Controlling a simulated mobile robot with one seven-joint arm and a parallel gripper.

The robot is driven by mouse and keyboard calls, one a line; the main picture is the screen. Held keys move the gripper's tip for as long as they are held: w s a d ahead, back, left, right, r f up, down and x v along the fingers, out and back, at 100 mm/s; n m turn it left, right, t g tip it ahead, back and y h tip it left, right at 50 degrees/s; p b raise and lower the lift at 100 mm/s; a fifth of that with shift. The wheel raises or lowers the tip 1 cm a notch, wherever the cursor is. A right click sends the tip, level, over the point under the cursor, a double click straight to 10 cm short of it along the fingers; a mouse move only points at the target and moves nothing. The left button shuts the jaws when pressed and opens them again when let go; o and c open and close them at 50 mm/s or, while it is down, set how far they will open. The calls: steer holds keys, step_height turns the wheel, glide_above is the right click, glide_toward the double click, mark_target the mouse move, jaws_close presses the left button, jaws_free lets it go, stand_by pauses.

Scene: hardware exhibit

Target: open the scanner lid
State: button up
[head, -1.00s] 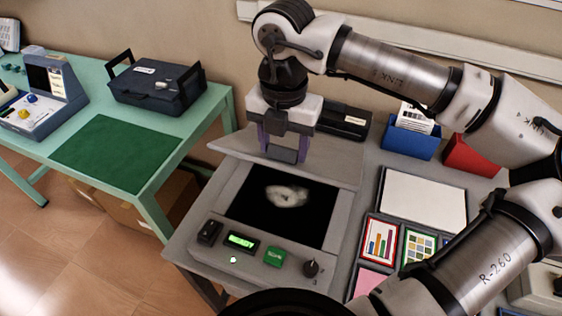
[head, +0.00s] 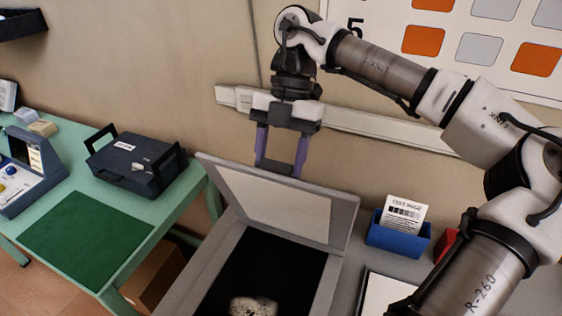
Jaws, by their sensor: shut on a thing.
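The scanner lid (head: 285,200) stands raised and tilted at the back of the scanner (head: 212,262), its pale underside panel facing me. The dark scanner bed (head: 270,265) is uncovered, and a pale, stone-like piece (head: 253,306) lies on it, cut off by the bottom edge of the head view. My gripper (head: 280,168) is at the lid's upper edge, its purple fingers pointing down and shut on the grey lid handle. The handle is mostly hidden behind the lid edge and between the fingers. The scanner's front controls are out of view.
A green table on the left holds a dark case (head: 140,162) and a green mat (head: 85,238). A blue bin (head: 398,240) with a card (head: 404,212) stands right of the lid. A wall rail (head: 375,134) runs behind my gripper.

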steer(key=shift+w+d+f+g+p, duration=0.1)
steer(key=shift+w+d+g+p, duration=0.25)
steer(key=shift+w, duration=0.5)
steer(key=shift+w+d+f+g+p, duration=0.1)
steer(key=shift+w+d+g+p, duration=0.2)
steer(key=shift+w, duration=0.5)
steer(key=o, duration=1)
steer(key=shift+c, duration=0.2)
steer(key=o, duration=0.4)
steer(key=shift+w, duration=0.25)
steer(key=shift+o, duration=0.2)
steer(key=v, duration=0.7)
steer(key=shift+r, duration=0.35)
steer(key=shift+d, duration=0.15)
